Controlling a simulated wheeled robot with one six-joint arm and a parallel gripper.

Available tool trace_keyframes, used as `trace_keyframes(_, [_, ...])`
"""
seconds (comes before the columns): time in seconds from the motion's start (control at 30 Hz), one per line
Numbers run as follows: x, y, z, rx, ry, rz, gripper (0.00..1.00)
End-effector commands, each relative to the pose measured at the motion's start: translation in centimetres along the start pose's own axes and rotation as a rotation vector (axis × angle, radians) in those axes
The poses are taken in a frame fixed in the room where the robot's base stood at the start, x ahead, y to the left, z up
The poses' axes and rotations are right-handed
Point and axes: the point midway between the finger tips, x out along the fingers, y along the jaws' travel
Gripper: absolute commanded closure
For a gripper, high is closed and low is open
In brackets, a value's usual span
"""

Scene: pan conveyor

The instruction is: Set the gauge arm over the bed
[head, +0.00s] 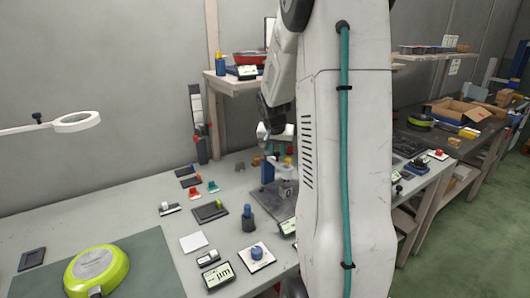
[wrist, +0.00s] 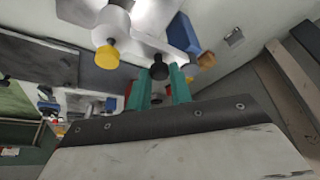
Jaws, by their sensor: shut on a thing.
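The gauge stand has a blue post (head: 267,171) and a pale gauge arm (head: 286,172) above a grey bed plate (head: 268,199), partly hidden by my arm. In the wrist view, the blue post (wrist: 184,36) is beside the pale gauge arm (wrist: 108,24), which carries a yellow knob (wrist: 106,56). My gripper (wrist: 160,78), with teal fingers, is shut on a black knob (wrist: 158,67) beside the gauge arm. The finger contact is small and partly hidden. In the head view my gripper is above the stand, mostly hidden by my own arm.
A blue-topped grey cylinder (head: 248,218), a white block with a blue knob (head: 257,254) and a display box (head: 219,275) stand in front of the stand. A yellow-green round device (head: 97,268) is at front left. A ring lamp (head: 78,122) overhangs the left.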

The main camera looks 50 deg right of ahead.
Motion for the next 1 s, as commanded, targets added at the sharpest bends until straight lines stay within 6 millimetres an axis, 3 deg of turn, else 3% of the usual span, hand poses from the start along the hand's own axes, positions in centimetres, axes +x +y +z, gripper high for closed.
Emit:
trace_keyframes(0.43, [0.0, 0.3, -0.2, 0.015, 0.000, 0.006, 1.00])
trace_keyframes(0.47, [0.0, 0.3, -0.1, 0.015, 0.000, 0.005, 0.73])
trace_keyframes(0.5, [0.0, 0.2, -0.1, 0.014, 0.000, 0.005, 0.62])
trace_keyframes(0.53, [0.0, 0.2, -0.1, 0.014, 0.000, 0.005, 0.57])
trace_keyframes(0.83, [-0.2, 0.2, -0.1, 0.013, 0.001, 0.005, 0.57])
trace_keyframes(1.0, [-2.2, 0.1, -0.2, 0.013, 0.004, 0.003, 0.57])
